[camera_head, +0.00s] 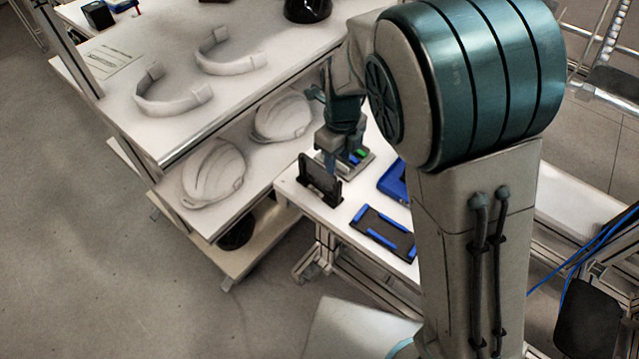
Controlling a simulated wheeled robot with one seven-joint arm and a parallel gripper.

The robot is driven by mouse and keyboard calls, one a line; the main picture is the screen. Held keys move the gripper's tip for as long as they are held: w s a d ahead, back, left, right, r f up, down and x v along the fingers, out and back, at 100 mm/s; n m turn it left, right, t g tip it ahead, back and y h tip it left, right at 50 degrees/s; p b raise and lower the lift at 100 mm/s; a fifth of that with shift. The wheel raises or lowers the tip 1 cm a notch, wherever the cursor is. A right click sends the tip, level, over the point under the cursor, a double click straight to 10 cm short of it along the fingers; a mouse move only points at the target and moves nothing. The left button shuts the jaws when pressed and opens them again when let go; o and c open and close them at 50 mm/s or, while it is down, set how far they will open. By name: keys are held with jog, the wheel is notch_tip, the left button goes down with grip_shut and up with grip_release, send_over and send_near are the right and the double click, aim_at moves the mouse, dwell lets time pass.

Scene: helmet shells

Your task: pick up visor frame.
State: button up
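Two white, curved, C-shaped bands lie on the upper white shelf; they look like visor frames. One band (165,106) is nearer the front edge, and the other band (232,66) lies behind it to the right. My gripper (343,160) points down over the small white table at the right, well apart from both bands. Its fingers are small and partly hidden behind a dark upright holder, so I cannot tell whether they are open or shut or hold anything.
Two white helmet shells (213,174) (283,116) sit on the lower shelf. The small table bears the dark upright holder (318,180), a black tray with blue strips (383,233) and a blue case (393,181). A black round object (307,9) stands at the back. My arm hides much of the right side.

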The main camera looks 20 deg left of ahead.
aim_at(335, 185)
notch_tip(335, 185, down, 4)
jog(key=shift+f, duration=0.15)
jog(key=f, duration=0.5)
jog(key=shift+s+a+p, duration=0.15)
jog(key=shift+s+p, duration=0.2)
jog(key=shift+p, duration=0.05)
grip_shut()
